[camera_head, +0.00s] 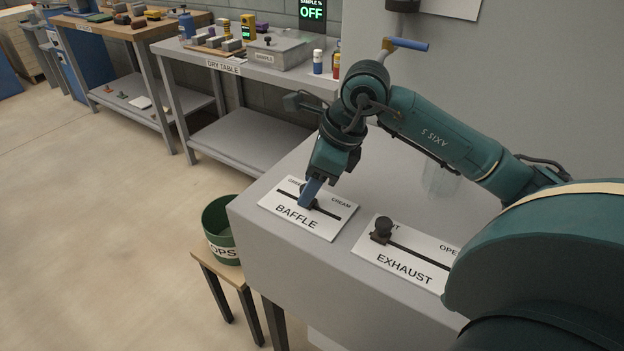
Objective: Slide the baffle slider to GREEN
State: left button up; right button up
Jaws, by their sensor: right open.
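The white BAFFLE plate (322,226) lies on top of the grey cabinet, with a dark slot along it. The dark slider knob (314,203) is mostly hidden behind my right gripper (308,196), and appears left of the slot's middle. My right gripper is open, pointing down with blue fingers at the knob. I cannot tell whether they touch it. My left gripper is not in view.
The EXHAUST plate (410,262) lies to the right, its black knob (383,228) at the slot's left end. A green bucket (217,222) sits on a stool left of the cabinet (300,270). The dry table (270,72) stands behind.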

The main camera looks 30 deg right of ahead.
grip_shut()
dwell(0.4)
jog(key=w, duration=0.1)
jog(key=w+a, duration=0.1)
jog(key=w, duration=0.2)
jog(key=shift+a+p, duration=0.35)
jog(key=shift+p, duration=0.05)
grip_release()
